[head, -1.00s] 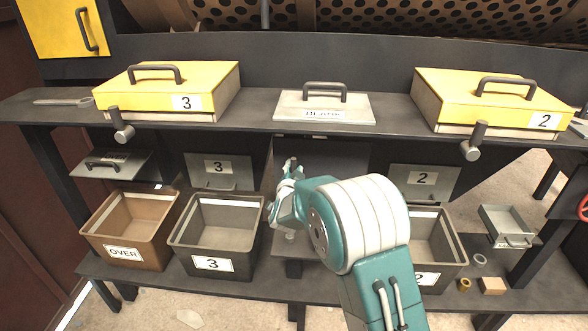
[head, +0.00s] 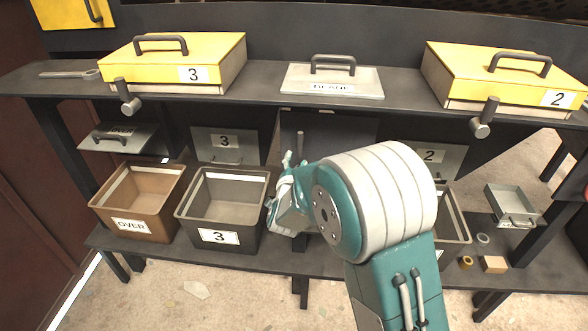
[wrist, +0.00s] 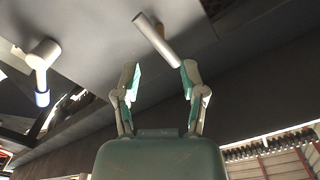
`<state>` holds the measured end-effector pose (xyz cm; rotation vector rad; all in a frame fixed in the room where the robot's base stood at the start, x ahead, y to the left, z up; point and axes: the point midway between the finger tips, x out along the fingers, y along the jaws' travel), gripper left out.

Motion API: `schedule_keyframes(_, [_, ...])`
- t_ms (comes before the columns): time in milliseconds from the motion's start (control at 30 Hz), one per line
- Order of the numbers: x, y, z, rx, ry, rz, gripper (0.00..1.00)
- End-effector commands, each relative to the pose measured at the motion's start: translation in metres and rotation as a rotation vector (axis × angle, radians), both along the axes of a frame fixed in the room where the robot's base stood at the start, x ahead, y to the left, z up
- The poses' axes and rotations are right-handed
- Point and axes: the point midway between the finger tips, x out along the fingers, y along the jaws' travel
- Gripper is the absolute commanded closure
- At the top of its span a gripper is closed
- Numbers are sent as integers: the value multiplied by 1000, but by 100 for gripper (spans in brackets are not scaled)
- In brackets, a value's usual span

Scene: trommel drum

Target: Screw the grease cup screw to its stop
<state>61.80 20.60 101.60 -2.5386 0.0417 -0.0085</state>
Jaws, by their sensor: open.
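A grey metal rod (wrist: 158,40) hangs below the shelf underside in the wrist view; a similar rod shows in the head view (head: 300,145), under the shelf middle. I cannot tell for certain that it is the grease cup screw. My gripper (wrist: 158,70) is open and empty, its fingers pointing up. The rod's lower end shows near the right fingertip, and no grip on it is seen. In the head view my gripper (head: 289,160) is small, just left of the rod, and my wrist hides part of it.
A white-grey cylindrical fitting (wrist: 42,62) is at the wrist view's left. The shelf (head: 270,105) carries yellow boxes (head: 175,65) and a BLANK plate (head: 332,82). Bins OVER (head: 130,224) and 3 (head: 219,236) stand below left of my arm. Hammer-like levers (head: 127,100) hang at the shelf front.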

Motion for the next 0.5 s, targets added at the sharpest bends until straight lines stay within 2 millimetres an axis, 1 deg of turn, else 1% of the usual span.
schedule_keyframes(33, [-10,1,0,-1,1,3,46])
schedule_keyframes(100, [-20,2,0,-1,1,2,46])
schedule_keyframes(200, [-30,2,-1,-1,0,1,46])
schedule_keyframes(333, [-35,2,-1,-1,1,1,46])
schedule_keyframes(500, [-35,2,-1,-1,0,0,46])
